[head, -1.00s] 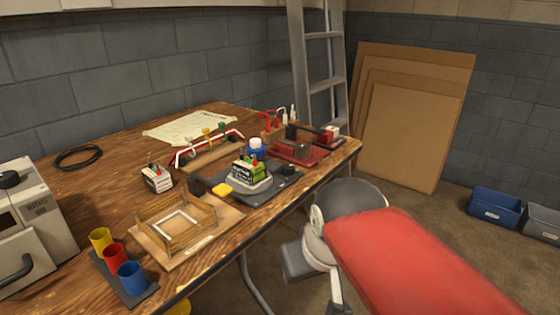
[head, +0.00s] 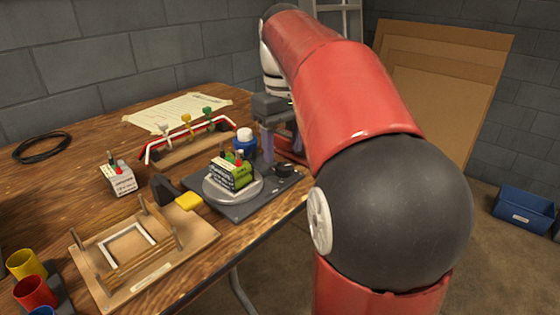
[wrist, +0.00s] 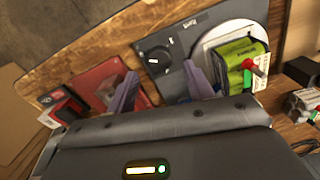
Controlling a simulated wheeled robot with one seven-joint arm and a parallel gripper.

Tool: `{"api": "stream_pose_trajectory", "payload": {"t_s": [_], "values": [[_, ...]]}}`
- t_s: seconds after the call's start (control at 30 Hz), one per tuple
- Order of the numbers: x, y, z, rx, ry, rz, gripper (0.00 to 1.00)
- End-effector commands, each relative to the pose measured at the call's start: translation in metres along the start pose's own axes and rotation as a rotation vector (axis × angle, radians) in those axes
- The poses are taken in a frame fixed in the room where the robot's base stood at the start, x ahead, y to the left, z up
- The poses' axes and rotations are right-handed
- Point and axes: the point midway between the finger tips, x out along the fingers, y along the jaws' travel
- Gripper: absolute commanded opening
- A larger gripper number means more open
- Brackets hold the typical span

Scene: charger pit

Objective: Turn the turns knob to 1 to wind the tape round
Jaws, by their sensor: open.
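The turns knob (wrist: 157,59) is a round black dial on the dark winder board (wrist: 178,72), with a printed label beside it. It also shows in the head view (head: 285,171), near the board's right end. A green battery pack (head: 236,174) stands on the light round turntable (head: 212,193) of that board, and also shows in the wrist view (wrist: 236,54). My gripper (wrist: 160,72) is open and empty.
A red tray (wrist: 96,82) lies beside the board. A blue jar (head: 244,145) stands behind the turntable. A wooden frame jig (head: 190,240) lies in front.

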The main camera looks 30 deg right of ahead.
Motion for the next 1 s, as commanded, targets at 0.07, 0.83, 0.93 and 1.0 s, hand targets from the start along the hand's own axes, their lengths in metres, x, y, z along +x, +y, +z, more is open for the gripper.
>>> {"api": "stream_pose_trajectory", "payload": {"t_s": [0.07,0.83,0.93,1.0], "values": [[0.015,0.000,0.001,0.000,-0.002,-0.001,0.52],[0.037,0.000,0.000,0.000,0.001,0.001,0.19],[0.037,0.000,0.000,0.000,0.001,0.001,0.07],[0.037,0.000,0.000,0.001,0.001,0.001,0.07]]}}
